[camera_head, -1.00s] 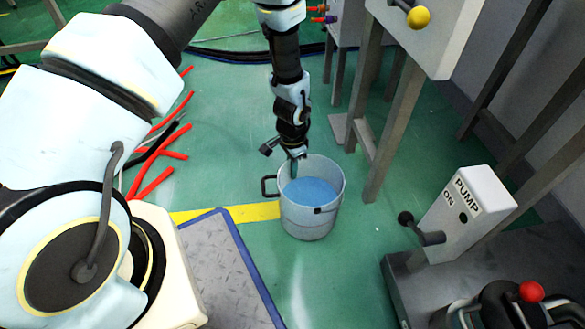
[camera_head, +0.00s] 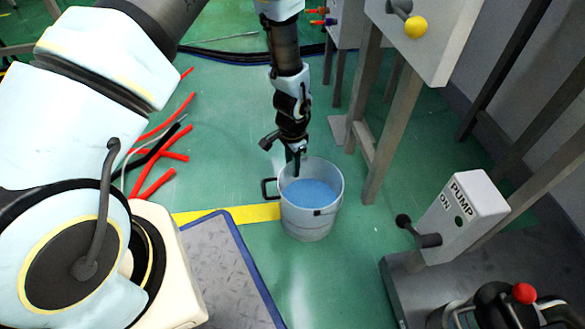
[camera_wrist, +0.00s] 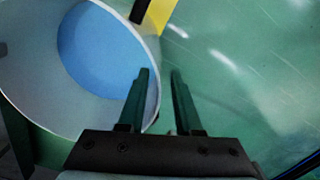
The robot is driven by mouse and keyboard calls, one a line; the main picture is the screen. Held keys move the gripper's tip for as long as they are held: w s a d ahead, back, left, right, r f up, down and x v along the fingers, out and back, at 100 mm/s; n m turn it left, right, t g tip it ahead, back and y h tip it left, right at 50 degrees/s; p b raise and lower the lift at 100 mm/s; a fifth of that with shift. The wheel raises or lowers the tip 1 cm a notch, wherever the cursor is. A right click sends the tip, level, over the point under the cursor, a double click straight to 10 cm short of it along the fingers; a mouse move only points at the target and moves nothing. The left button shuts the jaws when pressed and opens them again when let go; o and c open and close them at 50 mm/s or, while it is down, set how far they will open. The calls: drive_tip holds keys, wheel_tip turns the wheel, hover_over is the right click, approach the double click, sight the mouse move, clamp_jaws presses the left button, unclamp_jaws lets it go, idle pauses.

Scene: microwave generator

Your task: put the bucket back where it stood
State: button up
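The grey metal bucket (camera_head: 311,222) stands upright on the green floor, at the right end of a yellow floor stripe. Blue liquid (camera_head: 308,193) is inside it, and a dark handle sticks out on its left side. My gripper (camera_head: 295,168) points down at the bucket's far left rim. In the wrist view my gripper (camera_wrist: 161,72) is open, with one finger on the inner side of the bucket's rim (camera_wrist: 157,50) and the other outside. Gaps show between the fingers and the rim. The bucket's underside is hidden.
The yellow stripe (camera_head: 230,215) runs left of the bucket. A blue-edged metal plate (camera_head: 222,265) lies in front left. A pump box (camera_head: 462,215) with a lever stands at right. A table leg (camera_head: 391,130) rises behind right. Red and black cables (camera_head: 160,150) lie at left.

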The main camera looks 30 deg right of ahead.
wheel_tip(320, 180, up, 9)
drive_tip(key=p, duration=0.3)
drive_tip(key=shift+w+r, duration=0.1)
drive_tip(key=w+a+r+n, duration=0.4)
drive_tip(key=w+a+r, duration=0.1)
drive_tip(key=a+r, duration=0.2)
drive_tip(key=w+a+r+n, duration=0.3)
drive_tip(key=w+a+r, duration=0.1)
drive_tip(key=a+r, duration=0.35)
drive_tip(key=s+a+r+n, duration=0.1)
drive_tip(key=a+r+n, duration=0.2)
drive_tip(key=a, duration=0.3)
drive_tip(key=s+a+r+n+t, duration=0.1)
drive_tip(key=s+a+r+n, duration=0.1)
drive_tip(key=a, duration=0.5)
drive_tip(key=s+a+r+n, duration=0.2)
drive_tip(key=a+r+n, duration=0.2)
drive_tip(key=a+r, duration=0.2)
drive_tip(key=shift+a+r+n+t, duration=0.25)
drive_tip(key=shift+a+n+t, duration=0.05)
drive_tip(key=shift+a, duration=0.35)
drive_tip(key=shift+r, duration=0.1)
